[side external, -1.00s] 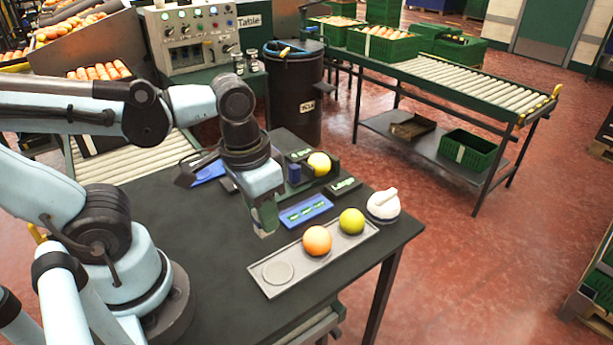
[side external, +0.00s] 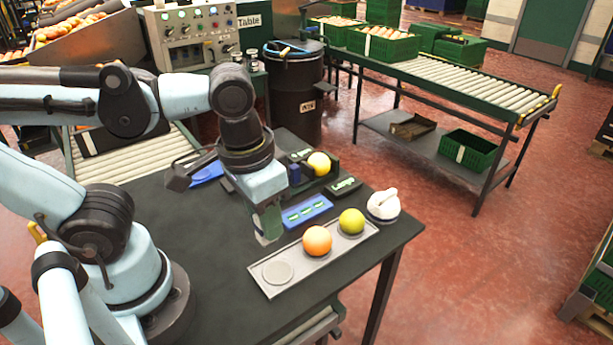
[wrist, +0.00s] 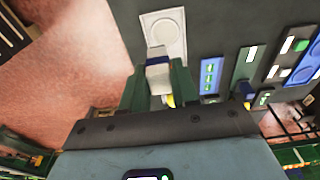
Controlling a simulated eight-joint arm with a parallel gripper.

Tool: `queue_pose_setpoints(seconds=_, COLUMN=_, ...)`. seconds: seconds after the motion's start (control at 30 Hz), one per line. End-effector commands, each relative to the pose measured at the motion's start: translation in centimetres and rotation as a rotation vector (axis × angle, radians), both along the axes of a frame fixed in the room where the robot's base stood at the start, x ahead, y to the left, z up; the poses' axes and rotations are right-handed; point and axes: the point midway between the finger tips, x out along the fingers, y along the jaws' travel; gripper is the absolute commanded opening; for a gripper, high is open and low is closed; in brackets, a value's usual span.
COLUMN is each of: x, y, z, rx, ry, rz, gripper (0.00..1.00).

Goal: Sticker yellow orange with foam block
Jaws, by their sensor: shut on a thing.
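My gripper (side external: 268,230) is shut on a pale block with a dark blue band, taken to be the foam block (wrist: 158,74), held between its green fingers. It hangs beside the left part of the grey tray (side external: 277,292). In the side view the block is mostly hidden by the fingers. A yellow-green orange (side external: 352,221) and a deeper orange one (side external: 317,240) sit in the tray; its front-left round recess is empty. A yellow-orange fruit (side external: 319,163) sits in a dark holder at the back. A blue pad with green marks (side external: 307,211) lies behind the tray.
A white domed device (side external: 383,204) stands at the tray's right end. The dark table (side external: 215,265) is bare left of the tray. A black barrel (side external: 294,95) stands behind the table.

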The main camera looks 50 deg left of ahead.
Motion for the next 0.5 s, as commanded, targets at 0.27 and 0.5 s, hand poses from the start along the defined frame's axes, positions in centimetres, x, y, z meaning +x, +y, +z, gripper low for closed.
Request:
queue_pose_setpoints(seconds=0.27, x=1.5, y=0.7, z=0.1, rx=0.0, ry=0.0, rz=0.061, gripper=0.0)
queue_pose_setpoints(seconds=0.5, x=6.0, y=3.5, z=-0.3, rx=0.0, ry=0.0, rz=0.243, gripper=0.0)
